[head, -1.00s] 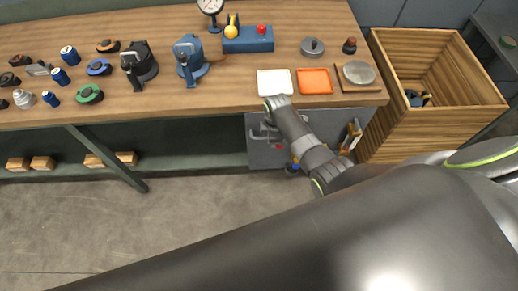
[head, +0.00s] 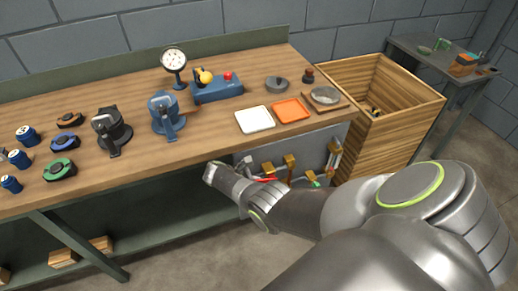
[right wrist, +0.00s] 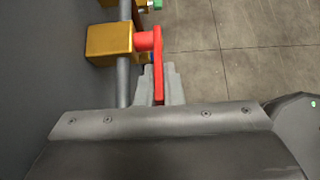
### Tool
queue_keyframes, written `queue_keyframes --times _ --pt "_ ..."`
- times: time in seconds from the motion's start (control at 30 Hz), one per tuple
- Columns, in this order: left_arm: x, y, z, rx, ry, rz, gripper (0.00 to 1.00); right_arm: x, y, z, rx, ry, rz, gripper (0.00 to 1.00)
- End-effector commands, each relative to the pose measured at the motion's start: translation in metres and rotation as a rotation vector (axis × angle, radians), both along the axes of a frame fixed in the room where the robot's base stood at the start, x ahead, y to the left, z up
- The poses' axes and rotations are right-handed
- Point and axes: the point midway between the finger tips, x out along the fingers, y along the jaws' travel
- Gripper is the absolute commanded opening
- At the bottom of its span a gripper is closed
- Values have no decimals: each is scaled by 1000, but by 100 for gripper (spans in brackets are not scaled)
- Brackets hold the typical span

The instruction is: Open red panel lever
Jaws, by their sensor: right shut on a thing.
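The grey panel (head: 320,145) is under the bench's right end, with pipes and brass valves on it. The red lever (right wrist: 158,62) is in the right wrist view, joined to a brass valve block (right wrist: 108,42) on a grey pipe (right wrist: 123,88). A bit of the red lever (head: 267,180) shows in the head view beside my wrist. My right gripper (right wrist: 160,84) is shut on the lever's lower end, with a finger on each side. My left gripper is in neither current view.
The wooden bench (head: 210,140) is above the panel and holds a white tray (head: 255,120), an orange tray (head: 291,110) and several tools. A wooden crate (head: 395,125) stands right of the panel. Open floor (right wrist: 240,70) lies right of the lever in the wrist view.

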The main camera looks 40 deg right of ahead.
Motion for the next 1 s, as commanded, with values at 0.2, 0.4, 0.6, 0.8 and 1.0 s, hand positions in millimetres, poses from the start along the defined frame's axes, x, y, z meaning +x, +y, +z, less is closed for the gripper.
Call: queue_keyframes --times 0.2,0.4,0.6,0.8,1.0 --pt "-1 4 -27 5 1 -1 52 1 0 -11 -115 32 2 0" --pt "-1 8 -36 9 3 -3 52 1 1 -11 -169 46 2 0" --pt "-2 8 -38 10 3 -3 52 0 0 -11 -189 53 2 0" --pt "-2 8 -38 10 3 -3 52 0 0 -11 -190 53 2 0" --pt "-2 8 -38 10 3 -3 52 0 0 -11 -189 54 1 15"
